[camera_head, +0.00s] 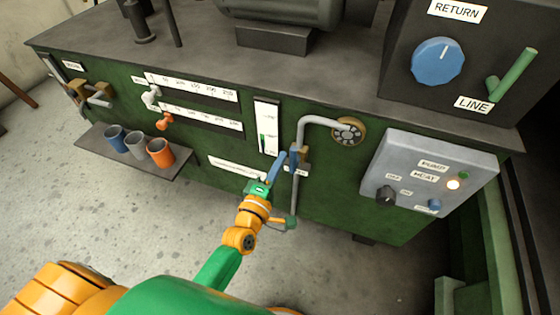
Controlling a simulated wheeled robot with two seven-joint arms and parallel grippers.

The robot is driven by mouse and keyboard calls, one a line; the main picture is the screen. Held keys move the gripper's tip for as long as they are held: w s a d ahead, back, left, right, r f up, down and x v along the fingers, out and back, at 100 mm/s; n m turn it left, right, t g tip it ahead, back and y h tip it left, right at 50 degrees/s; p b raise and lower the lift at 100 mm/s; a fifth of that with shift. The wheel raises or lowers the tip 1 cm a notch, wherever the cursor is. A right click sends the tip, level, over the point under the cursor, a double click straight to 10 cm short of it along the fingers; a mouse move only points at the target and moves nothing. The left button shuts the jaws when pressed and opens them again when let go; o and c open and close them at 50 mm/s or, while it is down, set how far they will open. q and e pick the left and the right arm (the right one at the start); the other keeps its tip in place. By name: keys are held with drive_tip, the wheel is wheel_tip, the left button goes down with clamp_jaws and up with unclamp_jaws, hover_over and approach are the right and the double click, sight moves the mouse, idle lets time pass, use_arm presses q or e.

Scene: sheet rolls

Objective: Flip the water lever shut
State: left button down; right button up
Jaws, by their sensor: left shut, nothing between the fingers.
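A grey water pipe (313,120) bends out from a round brass flange on the green machine front and runs down to a brass valve. A small blue lever (293,158) shows at this valve. My left gripper (282,156) reaches up from below with slim bluish fingers, shut and empty, close to the lever's left side. The fingers and lever overlap in this view, so I cannot tell whether they touch. Part of the valve is hidden behind them. My right gripper is not in view.
A grey control box (425,182) with knobs and a lit lamp juts out at right. Cups (160,152) stand on a low shelf (183,167) at left. Small orange (164,121) and grey handles sit by the scales. The floor below is open.

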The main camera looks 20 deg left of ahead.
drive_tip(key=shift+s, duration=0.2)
use_arm(q)
drive_tip(key=shift+d+r+m+p, duration=0.1)
drive_tip(key=shift+d+m+p, duration=0.15)
drive_tip(key=shift+m+p, duration=0.15)
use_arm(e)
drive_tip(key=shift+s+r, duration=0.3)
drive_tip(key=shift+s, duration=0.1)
